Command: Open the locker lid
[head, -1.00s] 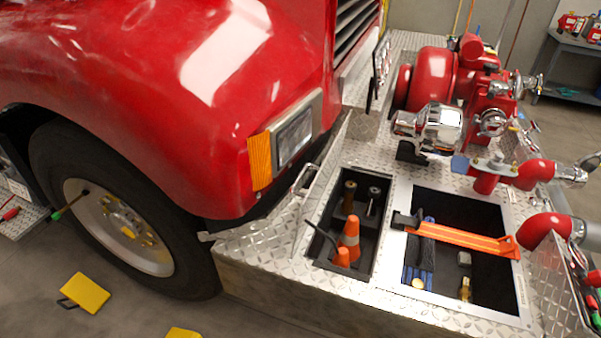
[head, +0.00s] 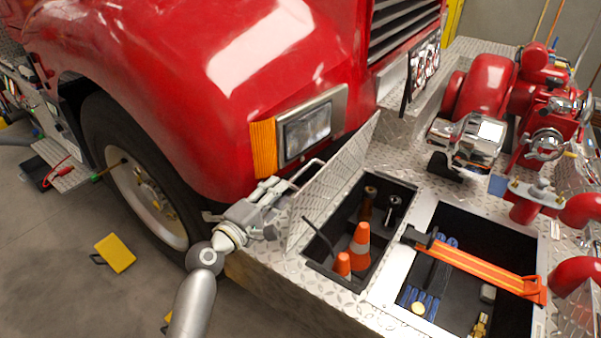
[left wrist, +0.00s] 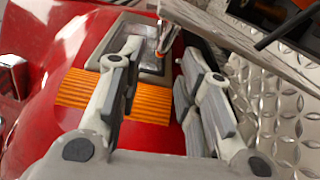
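The locker lid (head: 335,185), a diamond-plate panel, stands raised on the left side of the locker opening (head: 365,225). Its silver bar handle (head: 306,172) is on the lid's outer left face. My left gripper (head: 278,187) is just left of the lid and handle. In the left wrist view the fingers (left wrist: 158,75) are apart, with a metal bar end (left wrist: 168,38) showing near and beyond their tips. I cannot tell whether they touch it. The lid's plate also shows in the left wrist view (left wrist: 285,105). My right gripper is not in view.
Inside the locker are orange cones (head: 360,240) and dark nozzles. A second open bay (head: 455,225) with an orange strap (head: 470,262) lies to the right. The red fender (head: 180,70) and headlight (head: 305,130) are close behind the left gripper.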

